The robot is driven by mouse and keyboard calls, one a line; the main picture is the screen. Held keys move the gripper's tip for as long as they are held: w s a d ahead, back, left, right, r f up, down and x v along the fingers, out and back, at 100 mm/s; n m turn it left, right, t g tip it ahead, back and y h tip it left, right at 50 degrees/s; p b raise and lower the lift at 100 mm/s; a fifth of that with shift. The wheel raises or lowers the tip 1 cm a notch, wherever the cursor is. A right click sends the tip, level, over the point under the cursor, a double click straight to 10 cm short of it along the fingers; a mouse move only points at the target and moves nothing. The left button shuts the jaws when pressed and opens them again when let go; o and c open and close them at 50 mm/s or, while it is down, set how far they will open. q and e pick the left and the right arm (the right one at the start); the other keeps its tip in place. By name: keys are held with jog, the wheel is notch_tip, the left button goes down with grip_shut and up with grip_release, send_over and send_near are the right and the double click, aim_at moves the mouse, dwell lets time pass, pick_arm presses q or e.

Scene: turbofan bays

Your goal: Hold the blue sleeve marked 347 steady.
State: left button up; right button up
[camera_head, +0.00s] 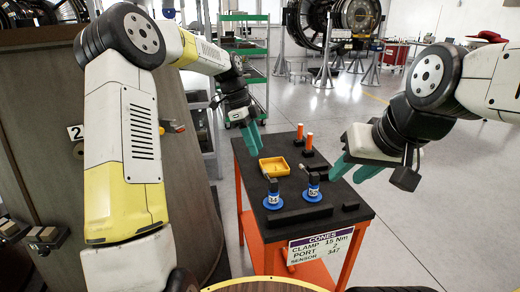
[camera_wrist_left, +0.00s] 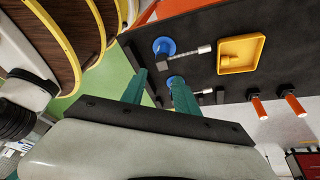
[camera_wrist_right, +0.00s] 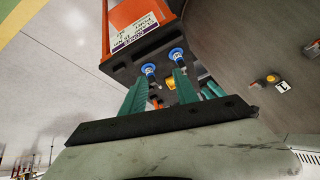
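The left sleeve (camera_head: 273,198) and the right sleeve (camera_head: 312,191) also show in the left wrist view (camera_wrist_left: 164,47) and the right wrist view (camera_wrist_right: 149,69). Their markings are too small to read, so I cannot tell which is 347. My left gripper (camera_head: 252,136) is open and empty, above the table's far left side, behind the sleeves. My right gripper (camera_head: 356,168) is open and empty, right of the right sleeve and apart from it.
A yellow tray (camera_head: 274,166) and two orange-handled pieces (camera_head: 309,141) are behind the sleeves. A low black bar lies in front. The table's front sign (camera_head: 320,246) reads "CLAMP 15 Nm, PORT 2, SENSOR 347". A green cart (camera_head: 245,70) stands behind; open floor is to the right.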

jog(key=shift+o, duration=2.3)
jog(key=shift+w, duration=0.1)
jog(key=m+g+h, duration=0.1)
jog(key=g+h, duration=0.1)
send_over(273, 194)
jog(key=s, duration=0.2)
notch_tip(273, 194, down, 21)
jog(key=shift+s+r, duration=0.1)
pick_arm(q)
jog(key=shift+w+d+f+m+g+h, duration=0.1)
jog(key=shift+w+f+m+g+h, duration=0.15)
jog(key=shift+w+f+m, duration=0.4)
jog(key=shift+w+d+f+m+g+h, duration=0.15)
jog(key=shift+w+f+m, duration=0.25)
jog(key=shift+f, duration=0.5)
jog(key=shift+w+a+f+m+g+h, duration=0.1)
jog(key=shift+w+f+m+g+h, duration=0.15)
jog(key=shift+w+f+m, duration=0.35)
pick_arm(e)
jog(key=shift+h, duration=0.3)
jog(key=shift+x, duration=4.05)
